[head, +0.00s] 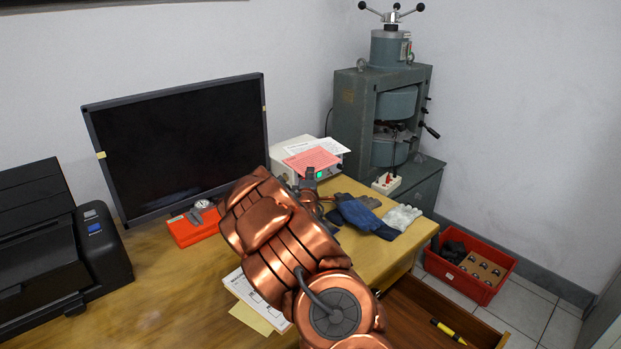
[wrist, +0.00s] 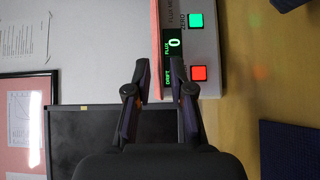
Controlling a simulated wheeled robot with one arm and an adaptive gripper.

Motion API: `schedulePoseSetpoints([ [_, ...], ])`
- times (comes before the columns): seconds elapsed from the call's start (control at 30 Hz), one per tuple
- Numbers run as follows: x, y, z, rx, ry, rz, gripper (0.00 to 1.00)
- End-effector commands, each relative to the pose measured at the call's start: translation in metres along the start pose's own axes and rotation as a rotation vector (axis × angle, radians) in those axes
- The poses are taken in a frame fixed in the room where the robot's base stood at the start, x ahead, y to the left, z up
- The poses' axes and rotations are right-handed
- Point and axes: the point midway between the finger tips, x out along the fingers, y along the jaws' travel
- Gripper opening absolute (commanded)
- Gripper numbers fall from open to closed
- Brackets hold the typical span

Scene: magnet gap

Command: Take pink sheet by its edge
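The pink sheet (head: 312,160) lies on top of the white flux meter box, its front edge reaching over the box's front, in the head view. In the wrist view the pink sheet (wrist: 155,35) shows nearly edge-on as a thin strip, running down into the gap between my fingers. My gripper (wrist: 161,62) is open, one finger on each side of the strip; I see no clear contact. In the head view my gripper (head: 309,174) is just in front of the box and small, partly hidden by my copper arm.
The flux meter (wrist: 206,45) with green and red buttons stands close by the right finger. A white paper (head: 300,144) lies by the pink sheet. A monitor (head: 180,145) stands left, a red case (head: 192,230) before it, gloves (head: 402,217) and blue cloth (head: 362,217) right.

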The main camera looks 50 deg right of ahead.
Motion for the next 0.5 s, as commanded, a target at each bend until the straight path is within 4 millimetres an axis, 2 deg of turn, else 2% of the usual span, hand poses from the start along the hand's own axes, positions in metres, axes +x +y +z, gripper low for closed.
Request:
schedulePoseSetpoints([
  [0.37, 0.0, 0.0, 0.0001, 0.0, 0.0, 0.0, 0.01],
  [0.5, 0.0, -0.0001, 0.0001, 0.0, 0.0, 0.0, 0.0],
])
